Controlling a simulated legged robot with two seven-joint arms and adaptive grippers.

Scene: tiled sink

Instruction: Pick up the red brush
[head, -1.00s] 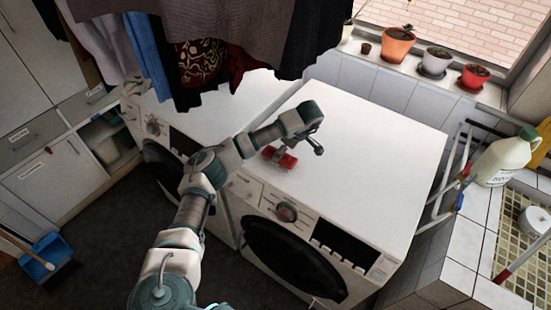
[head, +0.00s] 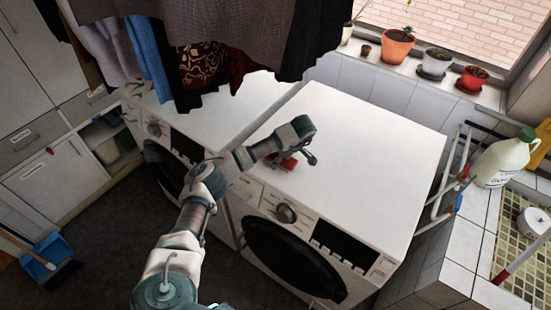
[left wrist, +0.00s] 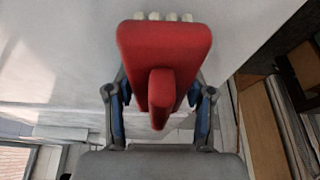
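The red brush (head: 288,164) lies on the white top of the front washing machine (head: 370,150), partly hidden by my left arm. In the left wrist view the red brush (left wrist: 163,60) shows its red body, a red handle pointing towards the camera and pale bristles at the far edge. My left gripper (left wrist: 160,90) is open, with one finger on each side of the brush. I cannot tell whether the fingers touch it. In the head view the left gripper (head: 304,161) is low over the machine top, beside the brush. My right gripper is not in view.
A second washing machine (head: 235,95) stands to the left, under hanging clothes (head: 215,40). Potted plants (head: 397,46) line the windowsill. A white jug (head: 500,160) and a metal rack (head: 447,180) are at the right. Most of the front machine's top is clear.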

